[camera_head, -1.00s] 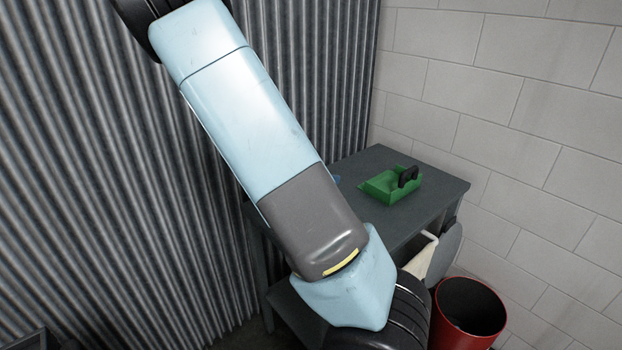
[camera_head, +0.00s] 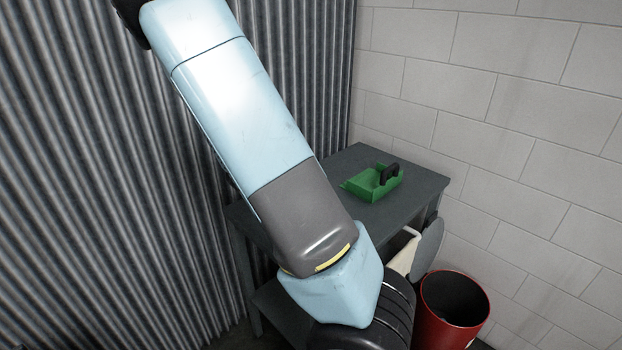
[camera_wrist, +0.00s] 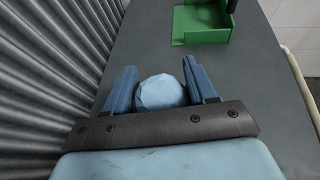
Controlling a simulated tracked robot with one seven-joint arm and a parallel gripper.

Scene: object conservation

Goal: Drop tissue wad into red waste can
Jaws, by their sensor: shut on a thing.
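In the wrist view, my gripper (camera_wrist: 160,85) is shut on a pale blue faceted ball, the tissue wad (camera_wrist: 160,93). The wad sits between the two blue fingers, with the dark grey table top beyond it. In the head view my arm hides the gripper and the wad. The red waste can (camera_head: 426,312) stands on the floor at the lower right of the head view, right of my arm and beyond the table's right side. Its dark open mouth faces up. It does not show in the wrist view.
A dark grey table (camera_head: 345,166) stands in the corner. A green dustpan-like tray (camera_head: 366,186) with a black handle lies on it, also at the top of the wrist view (camera_wrist: 205,38). A cream bin (camera_head: 402,258) with a grey round lid (camera_head: 428,246) stands between table and can. Corrugated metal wall left, block wall right.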

